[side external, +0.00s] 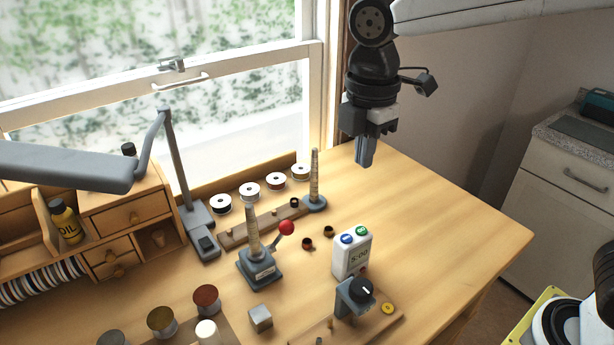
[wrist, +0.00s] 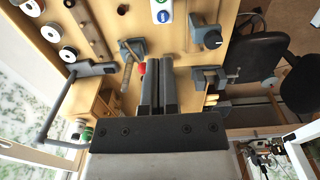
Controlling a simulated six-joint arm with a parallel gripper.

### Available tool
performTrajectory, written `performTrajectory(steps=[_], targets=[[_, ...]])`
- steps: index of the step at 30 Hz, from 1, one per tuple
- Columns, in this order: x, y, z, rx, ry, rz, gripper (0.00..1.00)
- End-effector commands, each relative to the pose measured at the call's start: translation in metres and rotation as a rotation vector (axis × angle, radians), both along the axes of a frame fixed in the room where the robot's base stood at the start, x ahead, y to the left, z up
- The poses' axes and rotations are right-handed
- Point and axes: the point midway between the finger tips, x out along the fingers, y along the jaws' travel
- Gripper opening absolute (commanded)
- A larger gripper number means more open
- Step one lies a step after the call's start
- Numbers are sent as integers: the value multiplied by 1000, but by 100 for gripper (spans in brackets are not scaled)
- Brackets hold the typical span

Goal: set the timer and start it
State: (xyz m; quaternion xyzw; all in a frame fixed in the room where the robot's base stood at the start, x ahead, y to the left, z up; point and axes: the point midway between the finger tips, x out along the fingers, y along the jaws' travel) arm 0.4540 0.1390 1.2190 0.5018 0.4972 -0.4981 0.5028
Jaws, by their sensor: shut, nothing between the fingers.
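The timer (side external: 352,254) is a white box standing upright on the wooden bench, with a blue button and a green button on top and a display that seems to read 5:00. In the wrist view the timer (wrist: 161,10) is at the top edge, partly cut off. My gripper (side external: 365,160) is shut and empty, high above the back right of the bench, apart from the timer. In the wrist view the gripper (wrist: 159,65) points towards the bench with its fingers together.
A metal cube (side external: 260,318), several tins and a desk lamp (side external: 180,180) are further left. The bench's right side (side external: 450,215) is clear.

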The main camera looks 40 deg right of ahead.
Motion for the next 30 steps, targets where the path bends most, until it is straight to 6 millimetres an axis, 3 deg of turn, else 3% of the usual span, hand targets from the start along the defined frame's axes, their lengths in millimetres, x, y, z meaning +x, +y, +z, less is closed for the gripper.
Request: performTrajectory(steps=[4, 19, 30], targets=[[-2, -12, 2, -3, 10, -1, 0], [-2, -12, -3, -4, 11, 0, 0], [-2, -13, -42, -5, 14, 0, 0]])
